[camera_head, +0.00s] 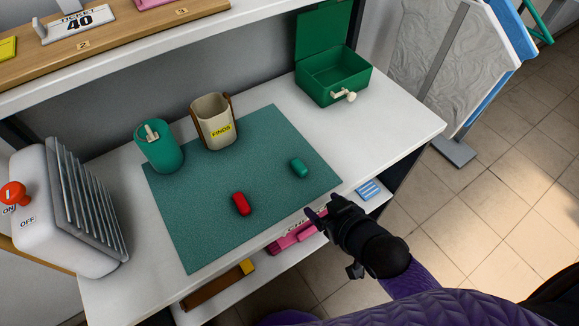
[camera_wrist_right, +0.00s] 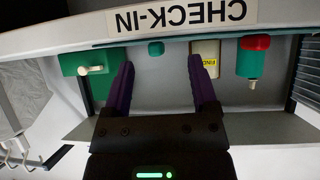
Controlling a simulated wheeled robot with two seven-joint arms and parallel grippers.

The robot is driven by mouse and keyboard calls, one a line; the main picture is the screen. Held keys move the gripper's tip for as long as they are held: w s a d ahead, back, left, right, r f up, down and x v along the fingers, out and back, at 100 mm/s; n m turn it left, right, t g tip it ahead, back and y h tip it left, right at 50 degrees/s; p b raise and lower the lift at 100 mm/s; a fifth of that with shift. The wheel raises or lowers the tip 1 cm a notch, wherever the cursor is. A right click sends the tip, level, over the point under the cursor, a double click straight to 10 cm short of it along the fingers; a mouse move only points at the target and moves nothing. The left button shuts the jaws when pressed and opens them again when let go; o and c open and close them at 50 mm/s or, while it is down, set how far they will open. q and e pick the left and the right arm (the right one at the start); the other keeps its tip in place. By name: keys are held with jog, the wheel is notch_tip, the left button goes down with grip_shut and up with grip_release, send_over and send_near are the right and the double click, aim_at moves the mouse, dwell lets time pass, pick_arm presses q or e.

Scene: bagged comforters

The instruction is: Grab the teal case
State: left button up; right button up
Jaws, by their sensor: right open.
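The teal case (camera_head: 299,167) is a small rounded piece lying on the right part of the teal mat (camera_head: 200,225). It also shows in the right wrist view (camera_wrist_right: 156,48), where the picture is upside down, small between the two fingers. My right gripper (camera_head: 316,213) is open and empty, beside the table's front edge, apart from the case and nearer to me. Its two purple fingers spread wide in the right wrist view (camera_wrist_right: 162,68). My left gripper is not in view.
A red case (camera_head: 241,204) lies left of the teal one. A teal canister (camera_head: 160,152), a FINDS cup (camera_head: 214,128) and an open green box (camera_head: 335,78) stand behind. A white switch unit (camera_head: 62,220) is at left. The front edge bears a CHECK-IN sign (camera_wrist_right: 182,17).

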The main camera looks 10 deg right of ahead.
aim_at(302, 168)
jog(key=shift+w+d+r+t+y, duration=0.1)
jog(key=shift+w+d+t+y, duration=0.15)
jog(key=shift+w+t, duration=0.2)
jog(key=shift+w+d+r+t+y, duration=0.1)
jog(key=shift+w+d+t+y, duration=0.15)
jog(key=shift+w+t, duration=0.2)
jog(key=shift+w+r+n+t+y, duration=0.2)
jog(key=shift+w+n+t+y, duration=0.1)
jog(key=shift+t+y, duration=0.1)
jog(key=b+x, duration=0.1)
jog(key=x, duration=0.2)
jog(key=b+x, duration=0.1)
jog(key=x, duration=0.2)
jog(key=b+x, duration=0.1)
jog(key=x, duration=0.3)
jog(key=shift+w+r, duration=0.15)
jog(key=shift+r, duration=0.25)
grip_shut()
